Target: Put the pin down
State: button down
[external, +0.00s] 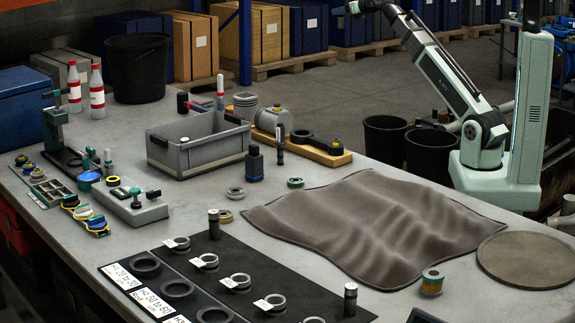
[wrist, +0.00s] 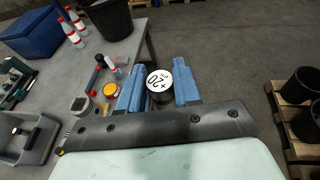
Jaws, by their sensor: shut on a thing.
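My gripper (wrist: 159,72) has two blue fingers in the wrist view. They are closed on a dark pin whose white end face (wrist: 159,82) is marked "+20" and points toward the camera. The gripper and the held pin are outside the external view, where my arm runs off the top edge. Two similar dark cylinders stand upright in the external view, one at the back of the black mat (external: 213,222) and one at its right front (external: 350,297).
Labelled rings lie along the black mat (external: 185,262). A rumpled grey-brown cloth (external: 370,225) covers the table's right middle. A grey crate (external: 195,150), a wooden rack (external: 320,155) and a black bin (external: 137,68) stand farther back. A round brown pad (external: 530,260) lies at right.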

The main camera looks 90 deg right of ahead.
jog(key=w+a+n+t+y, duration=0.1)
jog(key=w+a+n+y, duration=0.2)
jog(key=w+a, duration=0.75)
jog(key=w+a+n+t+y, duration=0.1)
jog(key=w+a+n+y, duration=0.4)
jog(key=a, duration=1.1)
jog(key=w+a+y, duration=0.2)
jog(key=w+a, duration=0.8)
jog(key=a, duration=0.3)
jog(key=s+a+n+g+y, duration=0.2)
jog(key=a+n+y, duration=0.2)
jog(key=a, duration=1.9)
jog(key=s+a+n+g+y, duration=0.15)
jog(key=a+n+y, duration=0.3)
jog(key=a, duration=1.95)
jog(key=shift+m, duration=0.25)
jog(key=shift+d+f, duration=0.2)
jog(key=shift+f, duration=8.4)
jog(key=shift+d+f, duration=0.2)
jog(key=shift+f, duration=8.35)
jog(key=shift+f, duration=0.15)
